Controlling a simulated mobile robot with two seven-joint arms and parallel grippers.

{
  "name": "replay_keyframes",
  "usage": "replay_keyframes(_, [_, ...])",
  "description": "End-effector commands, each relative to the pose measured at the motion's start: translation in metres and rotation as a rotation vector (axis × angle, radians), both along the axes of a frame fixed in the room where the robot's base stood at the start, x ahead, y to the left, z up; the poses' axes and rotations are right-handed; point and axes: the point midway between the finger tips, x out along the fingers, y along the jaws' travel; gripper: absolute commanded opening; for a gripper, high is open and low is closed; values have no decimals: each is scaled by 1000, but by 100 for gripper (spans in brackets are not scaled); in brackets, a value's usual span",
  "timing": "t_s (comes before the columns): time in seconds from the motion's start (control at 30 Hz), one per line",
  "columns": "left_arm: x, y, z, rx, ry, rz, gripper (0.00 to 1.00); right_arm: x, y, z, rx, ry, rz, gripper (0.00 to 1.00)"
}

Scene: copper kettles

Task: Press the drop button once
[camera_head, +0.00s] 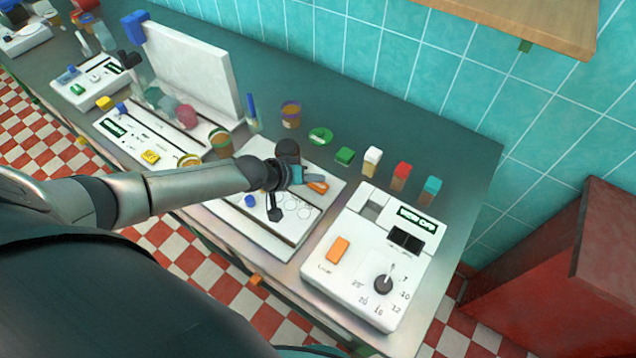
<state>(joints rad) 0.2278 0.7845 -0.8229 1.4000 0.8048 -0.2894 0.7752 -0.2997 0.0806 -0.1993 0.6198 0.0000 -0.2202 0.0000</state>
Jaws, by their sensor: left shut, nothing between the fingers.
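My left arm reaches in from the left, over the counter. My left gripper (300,178) is shut and empty above a white panel device (240,212). Its fingertips are close to an orange button-like piece (318,187) at that device's right side; I cannot tell whether they touch it. The white device to the right (352,285) has another large orange button (338,250), with a label too small to read, and a black dial (383,284). No button is readable as the drop button. My right gripper is not in view.
Several small colored blocks, including a red-topped one (402,172), stand behind the devices. A tall white board (192,70) and another white panel (125,135) are at left. A red cabinet (560,265) stands right of the grey counter (465,160).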

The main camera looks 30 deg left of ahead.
Motion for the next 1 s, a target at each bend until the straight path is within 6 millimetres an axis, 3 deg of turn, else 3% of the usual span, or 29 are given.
replay_keyframes(1.0, [0, 0, -9, 0, 0, 0, 0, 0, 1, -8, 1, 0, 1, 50])
